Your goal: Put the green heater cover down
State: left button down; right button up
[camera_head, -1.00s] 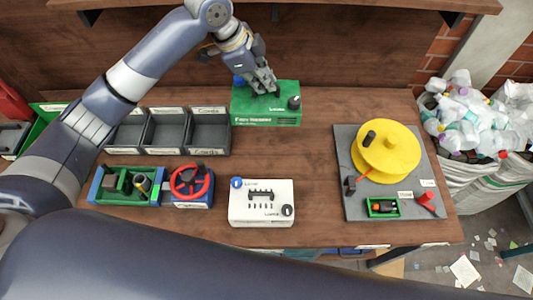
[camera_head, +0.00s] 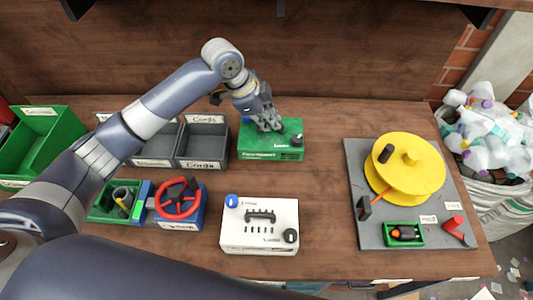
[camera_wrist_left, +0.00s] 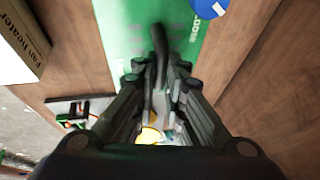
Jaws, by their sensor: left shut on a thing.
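The green heater cover (camera_head: 257,153) is a green box with lettering and a dark knob at its right. It is level at the back middle of the wooden table; I cannot tell whether its underside touches the wood. My left gripper (camera_head: 269,129) is above it, shut on its dark handle, and hides part of its top. In the left wrist view the handle lies between the fingers (camera_wrist_left: 161,95), with the green top (camera_wrist_left: 125,28) and a blue knob (camera_wrist_left: 209,8) beyond. My right gripper is not in view.
Grey bins (camera_head: 204,165) stand close to the cover's left. A white heater panel (camera_head: 235,237) lies in front. A red-wheel device (camera_head: 177,200) is front left. A grey board (camera_head: 360,160) with a yellow reel (camera_head: 420,180) is at the right. Wood between cover and board is bare.

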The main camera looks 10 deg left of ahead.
aim_at(267, 134)
pick_arm(q)
jog(key=shift+f+p, duration=0.4)
jog(key=shift+f, duration=2.9)
jog(key=c, duration=1.7)
grip_release()
jog(key=shift+o, duration=0.2)
jog(key=shift+r, duration=0.15)
jog(key=b+v, duration=0.1)
jog(key=v, duration=1)
jog(key=shift+a+r, duration=0.2)
jog(key=shift+r, duration=0.15)
jog(key=shift+s, duration=0.1)
